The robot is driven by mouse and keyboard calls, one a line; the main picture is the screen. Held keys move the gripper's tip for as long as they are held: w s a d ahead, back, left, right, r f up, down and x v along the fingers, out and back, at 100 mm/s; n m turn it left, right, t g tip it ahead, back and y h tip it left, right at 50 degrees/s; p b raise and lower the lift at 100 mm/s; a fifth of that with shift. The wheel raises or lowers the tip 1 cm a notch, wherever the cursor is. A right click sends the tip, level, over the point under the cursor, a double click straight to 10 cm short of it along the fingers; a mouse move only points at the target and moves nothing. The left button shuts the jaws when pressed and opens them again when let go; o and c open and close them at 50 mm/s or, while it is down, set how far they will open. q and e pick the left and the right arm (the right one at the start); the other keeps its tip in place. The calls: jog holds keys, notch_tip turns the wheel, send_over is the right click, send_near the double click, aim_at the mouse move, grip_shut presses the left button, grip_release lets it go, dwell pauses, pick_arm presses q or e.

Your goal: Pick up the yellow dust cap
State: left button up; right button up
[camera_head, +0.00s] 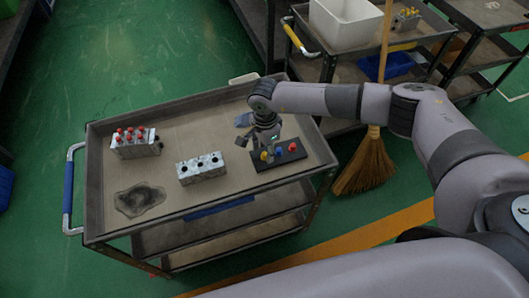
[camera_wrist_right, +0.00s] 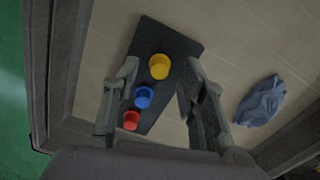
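The yellow dust cap (camera_head: 264,156) sits on a black mat (camera_head: 287,160) at the right of the cart top. It also shows in the right wrist view (camera_wrist_right: 159,66), in line with a blue cap (camera_wrist_right: 143,97) and a red cap (camera_wrist_right: 131,120). My right gripper (camera_head: 258,141) is over the mat, close to the yellow cap. In the right wrist view its two fingers (camera_wrist_right: 162,70) are spread wide, one on each side of the cap in the picture. Nothing is held between them. The height above the cap is hard to tell. My left gripper is out of view.
A valve block with dark holes (camera_head: 202,168) stands left of the mat. A block with red caps (camera_head: 135,143) and a dark stain (camera_head: 139,200) are further left. A blue cloth (camera_wrist_right: 261,101) lies beside the mat. A broom (camera_head: 366,165) stands right of the cart.

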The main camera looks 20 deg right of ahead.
jog(key=shift+f, duration=0.5)
jog(key=c, duration=0.8)
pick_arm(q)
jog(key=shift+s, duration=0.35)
pick_arm(e)
jog(key=shift+r, duration=0.1)
